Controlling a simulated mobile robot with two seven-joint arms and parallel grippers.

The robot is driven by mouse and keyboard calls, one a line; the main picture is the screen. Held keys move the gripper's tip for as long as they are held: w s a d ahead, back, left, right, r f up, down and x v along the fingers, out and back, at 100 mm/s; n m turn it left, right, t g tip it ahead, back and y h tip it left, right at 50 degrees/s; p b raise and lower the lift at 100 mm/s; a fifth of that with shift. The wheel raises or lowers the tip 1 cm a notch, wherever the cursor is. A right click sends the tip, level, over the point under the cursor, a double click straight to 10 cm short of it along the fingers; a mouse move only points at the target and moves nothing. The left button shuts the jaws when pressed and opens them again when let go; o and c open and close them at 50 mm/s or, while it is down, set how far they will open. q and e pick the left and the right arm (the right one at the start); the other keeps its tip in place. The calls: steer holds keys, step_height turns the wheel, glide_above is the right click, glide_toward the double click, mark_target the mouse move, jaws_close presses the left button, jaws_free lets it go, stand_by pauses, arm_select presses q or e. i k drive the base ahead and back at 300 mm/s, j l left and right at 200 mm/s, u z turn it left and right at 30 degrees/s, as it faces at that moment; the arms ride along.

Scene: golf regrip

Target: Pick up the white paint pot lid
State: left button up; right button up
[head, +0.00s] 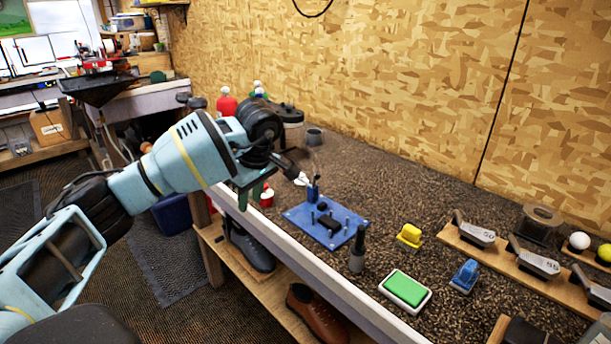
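My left arm reaches in from the left over the bench. My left gripper (298,168) is at its end, dark and small, pointing down and right above the front edge of the bench. A small white piece (302,180), possibly the white paint pot lid, shows right at the fingertips. I cannot tell whether the fingers hold it or are only near it. A small red pot (267,198) stands just left of and below the gripper. The gripper partly hides the bench behind it. My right gripper is not in view.
A blue plate with pegs (331,228) lies right of the gripper. Beyond it are a dark-topped bottle (357,255), a yellow block (410,236), a green pad (405,290) and a blue block (465,275). Golf club heads (474,233) lie on a wooden rack at right.

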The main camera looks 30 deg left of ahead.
mark_target(298, 182)
steer(key=i, duration=0.9)
